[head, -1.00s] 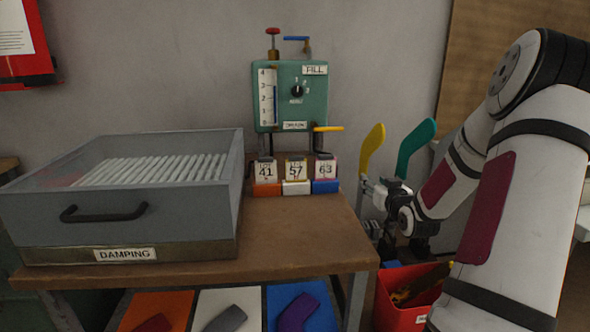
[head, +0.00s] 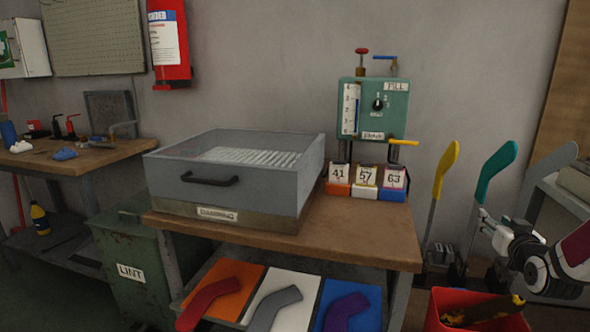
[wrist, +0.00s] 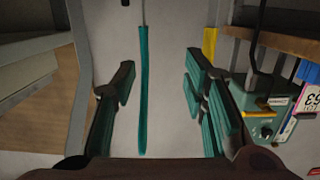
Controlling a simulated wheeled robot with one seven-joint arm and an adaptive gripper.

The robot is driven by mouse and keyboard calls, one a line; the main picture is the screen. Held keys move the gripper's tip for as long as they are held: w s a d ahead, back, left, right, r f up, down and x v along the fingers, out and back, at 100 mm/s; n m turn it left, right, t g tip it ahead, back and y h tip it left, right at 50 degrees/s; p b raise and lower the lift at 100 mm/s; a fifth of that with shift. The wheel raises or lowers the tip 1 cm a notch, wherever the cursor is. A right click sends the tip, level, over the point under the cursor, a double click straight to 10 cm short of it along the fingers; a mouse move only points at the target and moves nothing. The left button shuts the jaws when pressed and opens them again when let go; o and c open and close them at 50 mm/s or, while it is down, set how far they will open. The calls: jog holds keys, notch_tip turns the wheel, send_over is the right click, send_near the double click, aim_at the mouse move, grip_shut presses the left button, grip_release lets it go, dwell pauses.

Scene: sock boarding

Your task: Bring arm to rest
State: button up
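My gripper (head: 487,224) is at the right of the head view, close to the lower part of the teal board (head: 495,172). In the wrist view my gripper (wrist: 161,90) has its two dark fingers with teal pads spread apart. The teal board (wrist: 143,95) shows there as a thin upright strip in the gap between the fingers, with clear space on both sides. Nothing is gripped. A yellow board (head: 446,170) stands left of the teal one and a grey board (head: 552,165) stands right of it. My arm comes in from the right edge.
A bench carries the grey DAMPING box (head: 240,180), the green FILL unit (head: 375,108) and number cards (head: 366,176). Socks lie on coloured panels below. A red bin (head: 470,312) sits under my gripper. A LINT bin (head: 140,272) and another bench (head: 85,158) are at left.

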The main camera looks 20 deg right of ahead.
jog(key=w+a+r+n+g+y, duration=0.2)
jog(key=a, duration=0.6)
jog(key=w+a+r+n+g+y, duration=0.1)
jog(key=w+a+r, duration=0.2)
jog(key=a, duration=0.6)
jog(key=s+a+r+g, duration=0.1)
jog(key=s+a, duration=0.1)
jog(key=a, duration=0.2)
jog(key=s+a+r+n+y, duration=0.1)
jog(key=s+a, duration=0.1)
jog(key=a, duration=0.3)
jog(key=s+a+r+g, duration=0.1)
jog(key=s+a+r, duration=0.1)
jog(key=a, duration=0.3)
jog(key=shift+g, duration=0.3)
jog(key=s+a+r+n+g+y, duration=0.1)
jog(key=s+a+n+g+y, duration=0.3)
jog(key=s+a, duration=1.35)
jog(key=s+f+m+g, duration=0.2)
jog(key=s+f+g, duration=0.2)
jog(key=s, duration=0.9)
notch_tip(320, 180, up, 31)
jog(key=d+t+p, duration=0.1)
jog(key=t+p, duration=0.2)
jog(key=p, duration=2.6)
jog(key=shift+w+d+f+t+y, duration=0.15)
jog(key=shift+d+t+y, duration=0.05)
jog(key=shift+t+y, duration=0.1)
